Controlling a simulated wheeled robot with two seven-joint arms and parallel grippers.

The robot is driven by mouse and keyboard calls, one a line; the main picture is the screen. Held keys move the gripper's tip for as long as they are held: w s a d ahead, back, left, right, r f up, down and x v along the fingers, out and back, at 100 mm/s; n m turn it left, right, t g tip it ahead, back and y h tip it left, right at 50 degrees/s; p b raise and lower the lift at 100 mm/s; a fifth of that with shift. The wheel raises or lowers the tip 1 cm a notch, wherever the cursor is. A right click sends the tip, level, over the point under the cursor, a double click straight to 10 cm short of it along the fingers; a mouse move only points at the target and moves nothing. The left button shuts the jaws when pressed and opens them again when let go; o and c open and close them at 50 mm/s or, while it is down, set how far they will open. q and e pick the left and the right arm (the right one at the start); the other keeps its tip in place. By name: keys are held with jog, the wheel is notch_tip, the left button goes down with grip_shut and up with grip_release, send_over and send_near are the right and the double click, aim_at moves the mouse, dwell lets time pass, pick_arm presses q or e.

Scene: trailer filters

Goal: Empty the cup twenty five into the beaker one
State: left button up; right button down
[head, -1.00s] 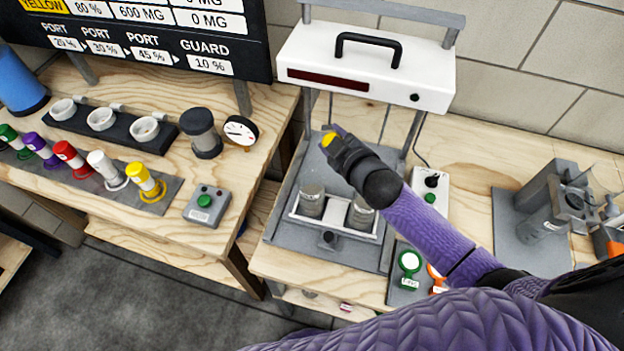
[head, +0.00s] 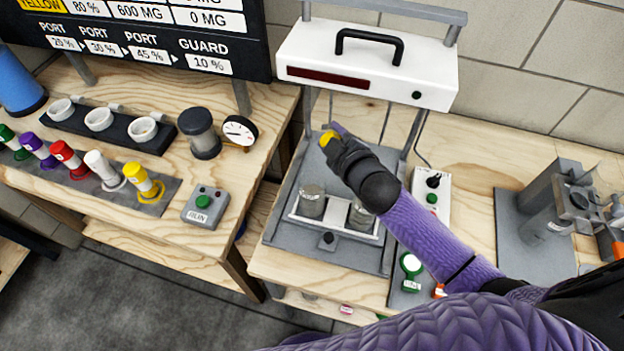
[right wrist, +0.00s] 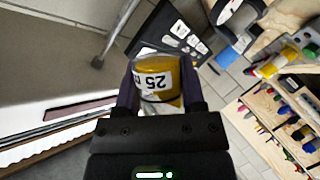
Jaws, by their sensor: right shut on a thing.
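My right gripper (head: 333,146) is shut on a yellow cup (head: 327,138), held in the air in front of the white press-like machine. In the right wrist view the cup (right wrist: 158,82) sits between the fingers, with a white label reading 25 that appears upside down. Two grey cylindrical vessels stand in the tray below, a left one (head: 312,203) and a right one (head: 361,214) partly hidden by my wrist. I cannot read a number on either, so I cannot tell which is beaker one. The cup's contents are not visible. My left gripper is not in view.
The white machine head (head: 365,65) with a black handle hangs above the tray (head: 335,225). A switch box (head: 431,195) stands to the right. A grey device (head: 545,210) is farther right. The left table holds coloured bottles (head: 143,182) and a button box (head: 206,207).

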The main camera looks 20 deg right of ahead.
jog(key=shift+f+n+b, duration=0.3)
jog(key=shift+f+b, duration=0.05)
jog(key=shift+b, duration=0.4)
pick_arm(q)
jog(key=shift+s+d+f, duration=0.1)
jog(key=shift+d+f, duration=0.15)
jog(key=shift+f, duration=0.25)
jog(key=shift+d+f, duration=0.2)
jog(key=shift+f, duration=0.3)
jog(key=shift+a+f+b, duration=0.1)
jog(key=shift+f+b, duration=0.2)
jog(key=shift+b, duration=0.15)
pick_arm(e)
jog(key=shift+f+t, duration=0.15)
jog(key=shift+t, duration=0.15)
jog(key=shift+n+h+b, duration=0.35)
jog(key=shift+n+h, duration=0.05)
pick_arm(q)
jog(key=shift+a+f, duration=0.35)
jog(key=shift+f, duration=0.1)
pick_arm(e)
jog(key=shift+f, duration=0.1)
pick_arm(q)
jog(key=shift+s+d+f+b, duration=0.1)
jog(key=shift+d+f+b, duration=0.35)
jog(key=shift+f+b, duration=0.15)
pick_arm(e)
jog(key=shift+f+n, duration=0.15)
jog(key=shift+n, duration=0.15)
